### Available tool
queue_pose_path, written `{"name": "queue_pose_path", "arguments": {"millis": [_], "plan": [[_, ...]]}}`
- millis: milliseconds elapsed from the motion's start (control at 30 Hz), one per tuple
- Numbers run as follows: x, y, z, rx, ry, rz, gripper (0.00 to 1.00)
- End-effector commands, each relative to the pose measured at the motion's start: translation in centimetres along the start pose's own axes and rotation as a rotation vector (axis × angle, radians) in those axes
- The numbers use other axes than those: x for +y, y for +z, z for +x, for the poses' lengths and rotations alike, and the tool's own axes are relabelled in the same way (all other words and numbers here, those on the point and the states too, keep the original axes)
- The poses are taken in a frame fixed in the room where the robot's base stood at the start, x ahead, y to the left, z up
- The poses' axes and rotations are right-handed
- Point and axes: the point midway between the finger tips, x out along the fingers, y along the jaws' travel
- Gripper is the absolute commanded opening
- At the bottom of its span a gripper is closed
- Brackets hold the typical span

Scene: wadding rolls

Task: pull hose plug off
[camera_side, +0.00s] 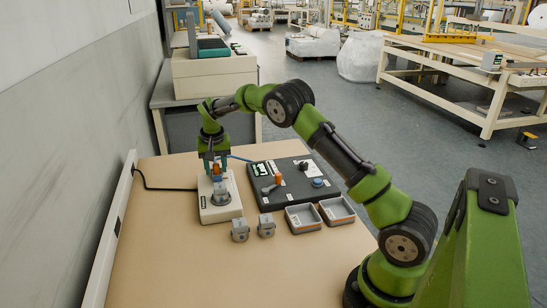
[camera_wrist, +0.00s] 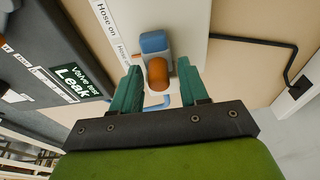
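The hose plug, a blue body (camera_wrist: 155,42) with an orange round end (camera_wrist: 157,73), shows in the wrist view beside a white label reading "Hose on". My gripper (camera_wrist: 161,84) has its two teal fingers apart, one on each side of the orange end. I see gaps beside the plug, so the fingers do not look closed on it. In the side view my gripper (camera_side: 214,163) points down over a cream base unit (camera_side: 209,214), with the orange part (camera_side: 217,170) between the fingers. A thin blue hose (camera_side: 240,158) runs right from there. The plug's seat is partly hidden.
A dark panel (camera_side: 290,196) with an orange lever, a blue knob and a "Leak" label stands right of the unit. Two grey trays (camera_side: 303,228) and two small grey blocks (camera_side: 240,231) lie in front. A black cable (camera_side: 160,187) runs left. The front table is clear.

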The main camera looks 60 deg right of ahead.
Motion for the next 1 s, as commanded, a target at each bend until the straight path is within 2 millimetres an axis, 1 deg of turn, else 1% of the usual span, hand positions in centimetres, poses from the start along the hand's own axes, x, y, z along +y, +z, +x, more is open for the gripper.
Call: {"name": "queue_pose_path", "arguments": {"millis": [267,1000], "plan": [[0.1,0.0,-0.1,0.000,0.002,0.000,0.45],[0.1,-1.2,-5.8,0.000,0.002,0.000,0.45]]}}
